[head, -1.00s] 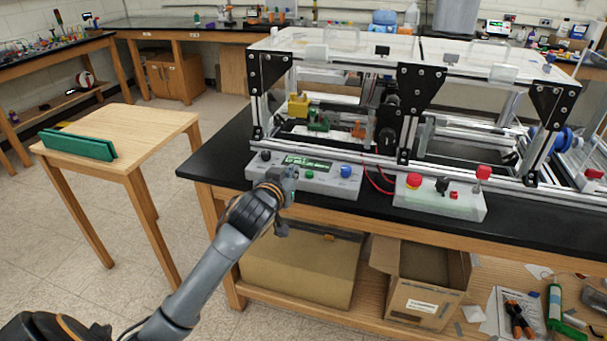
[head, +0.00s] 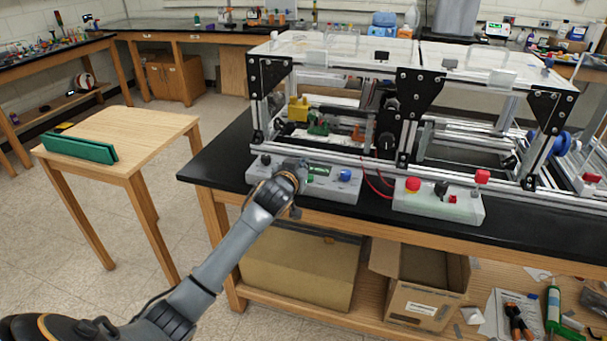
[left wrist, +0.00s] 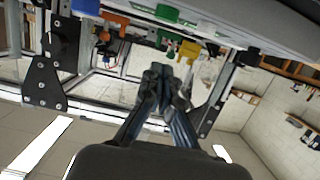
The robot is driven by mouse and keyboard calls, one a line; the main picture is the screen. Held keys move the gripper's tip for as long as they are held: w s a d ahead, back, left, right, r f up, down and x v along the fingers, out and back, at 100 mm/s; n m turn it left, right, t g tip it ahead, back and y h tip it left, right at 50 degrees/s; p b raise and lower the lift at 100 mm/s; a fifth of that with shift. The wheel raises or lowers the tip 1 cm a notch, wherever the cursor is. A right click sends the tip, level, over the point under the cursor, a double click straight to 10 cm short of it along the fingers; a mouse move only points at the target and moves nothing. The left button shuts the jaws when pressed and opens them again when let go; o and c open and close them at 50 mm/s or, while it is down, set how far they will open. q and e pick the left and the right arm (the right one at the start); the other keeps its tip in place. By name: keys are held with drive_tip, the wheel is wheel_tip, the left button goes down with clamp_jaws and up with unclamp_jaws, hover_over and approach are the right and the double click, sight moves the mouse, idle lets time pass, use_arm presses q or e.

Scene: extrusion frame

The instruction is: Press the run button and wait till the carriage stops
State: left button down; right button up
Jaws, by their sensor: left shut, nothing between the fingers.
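The grey control box (head: 335,192) sits at the front edge of the black bench, with a green display (head: 320,171), a blue knob (head: 345,174) and a black knob (head: 265,160). My left gripper (head: 298,166) is shut and empty over this box, covering the left part of the display. I cannot tell whether it touches the box or which control is the run button; a button may be hidden behind it. The left wrist view shows its closed fingers (left wrist: 161,78). Inside the extrusion frame (head: 420,95) are yellow (head: 298,108) and green (head: 318,127) parts; I cannot tell which belong to the carriage.
Red wires run between the boxes. A small wooden table (head: 150,125) with a green bar (head: 80,148) stands at the left. Cardboard boxes sit below the bench.

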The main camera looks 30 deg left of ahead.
use_arm(q)
drive_tip(key=shift+w+f, duration=0.15)
drive_tip(key=shift+f, duration=0.9)
drive_tip(key=shift+w+f, duration=0.1)
drive_tip(key=shift+f, duration=0.95)
